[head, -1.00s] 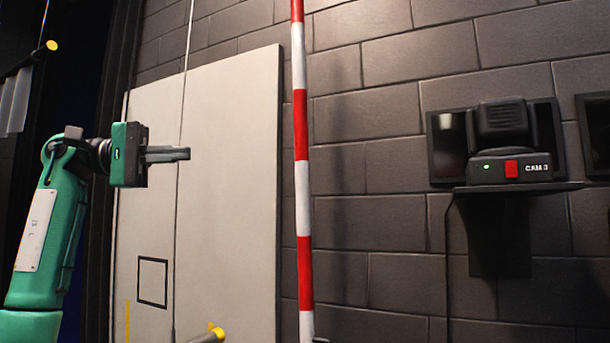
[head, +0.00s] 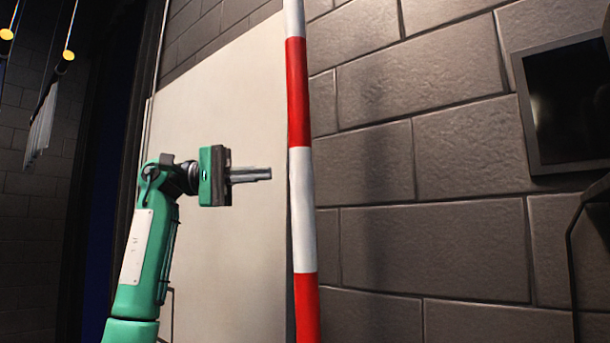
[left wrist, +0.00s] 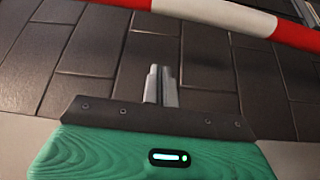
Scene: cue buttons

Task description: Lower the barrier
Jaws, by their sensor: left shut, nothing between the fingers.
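The barrier (head: 301,200) is a red and white striped pole standing nearly upright in the middle of the head view. Its top and bottom run out of the picture. My left gripper (head: 268,174) is shut and empty, just left of the pole, with its fingers pointing right toward it. A gap shows between the fingertips and the pole. In the left wrist view the pole (left wrist: 220,14) crosses the top of the picture beyond the shut fingers (left wrist: 161,72). My right gripper is out of view.
A dark brick wall (head: 420,200) fills the right side. A pale panel (head: 235,110) stands behind my left arm. A dark screen (head: 570,100) is on the wall at the far right. Metal bars (head: 42,122) hang at the far left.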

